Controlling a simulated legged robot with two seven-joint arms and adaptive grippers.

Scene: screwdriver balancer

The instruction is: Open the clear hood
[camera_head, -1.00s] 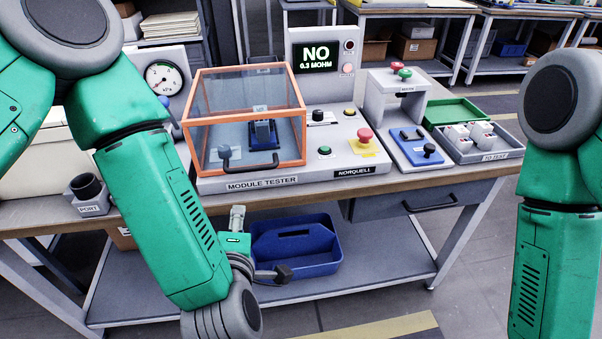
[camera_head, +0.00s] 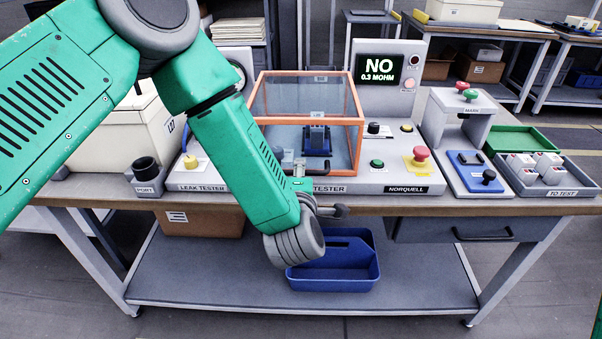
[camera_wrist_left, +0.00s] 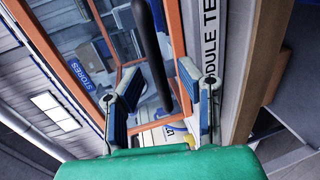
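The clear hood (camera_head: 308,121) has orange edges and sits closed on the module tester (camera_head: 376,186). A blue fixture (camera_head: 317,139) shows inside it. The hood's dark handle bar (camera_head: 330,167) is on its front lower edge, partly hidden by my left arm. In the left wrist view, the handle (camera_wrist_left: 151,48) runs between the blue-padded fingers of my left gripper (camera_wrist_left: 160,88). The fingers are apart, with a gap visible on both sides of the bar. In the head view my left gripper is small and partly hidden behind the wrist. My right gripper is out of view.
A red emergency button (camera_head: 421,154) and a green button (camera_head: 376,164) are right of the hood. The leak tester (camera_head: 203,186) is on the left. A blue tote (camera_head: 335,281) lies on the lower shelf. A grey tray (camera_head: 563,184) holds several white parts.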

